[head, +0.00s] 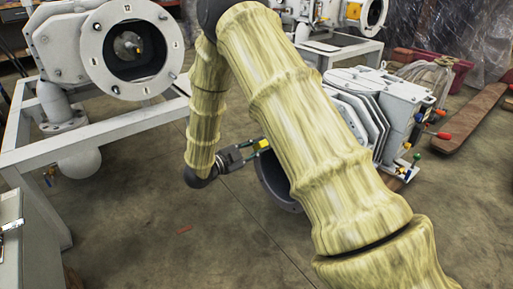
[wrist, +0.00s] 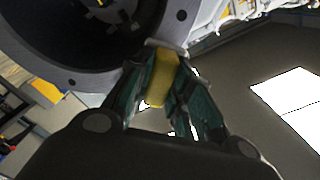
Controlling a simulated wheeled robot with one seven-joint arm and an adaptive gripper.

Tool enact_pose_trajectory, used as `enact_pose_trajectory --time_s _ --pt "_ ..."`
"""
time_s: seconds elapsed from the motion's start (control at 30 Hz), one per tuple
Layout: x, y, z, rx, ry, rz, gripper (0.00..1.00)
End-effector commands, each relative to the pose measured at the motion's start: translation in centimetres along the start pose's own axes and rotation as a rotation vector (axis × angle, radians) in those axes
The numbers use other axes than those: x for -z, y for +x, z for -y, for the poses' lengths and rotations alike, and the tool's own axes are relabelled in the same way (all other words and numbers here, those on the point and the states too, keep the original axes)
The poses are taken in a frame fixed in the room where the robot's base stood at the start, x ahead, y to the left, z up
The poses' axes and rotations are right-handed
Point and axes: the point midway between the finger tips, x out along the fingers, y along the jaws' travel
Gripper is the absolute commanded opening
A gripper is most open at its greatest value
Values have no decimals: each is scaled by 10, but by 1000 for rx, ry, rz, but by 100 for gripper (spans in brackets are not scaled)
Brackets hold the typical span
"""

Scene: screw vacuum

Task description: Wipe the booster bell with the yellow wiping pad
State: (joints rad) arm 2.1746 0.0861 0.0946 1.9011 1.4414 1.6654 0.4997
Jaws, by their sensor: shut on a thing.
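My gripper (head: 243,153) is shut on the yellow wiping pad (head: 263,145). In the wrist view my gripper (wrist: 160,85) has its two green-sided fingers on either side of the pad (wrist: 161,78). The booster bell (head: 272,184) is the dark round opening with a grey rim, partly hidden behind my arm in the head view. In the wrist view the bell's rim (wrist: 88,78) fills the upper left, and the pad is right at its edge. I cannot tell whether the pad touches the rim.
A white machine with a round flange (head: 130,45) stands on a frame at the left. The grey machine body (head: 375,110) has coloured knobs on its right. A wooden beam (head: 470,118) lies at the far right. The floor (head: 150,225) in front is mostly clear, with a small red piece (head: 184,230).

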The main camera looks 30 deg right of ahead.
Motion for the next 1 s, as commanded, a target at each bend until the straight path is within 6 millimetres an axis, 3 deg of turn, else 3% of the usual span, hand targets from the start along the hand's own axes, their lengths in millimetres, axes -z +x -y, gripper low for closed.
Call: enact_pose_trajectory --time_s 1.0 --pt "0 16 0 0 0 -1 2"
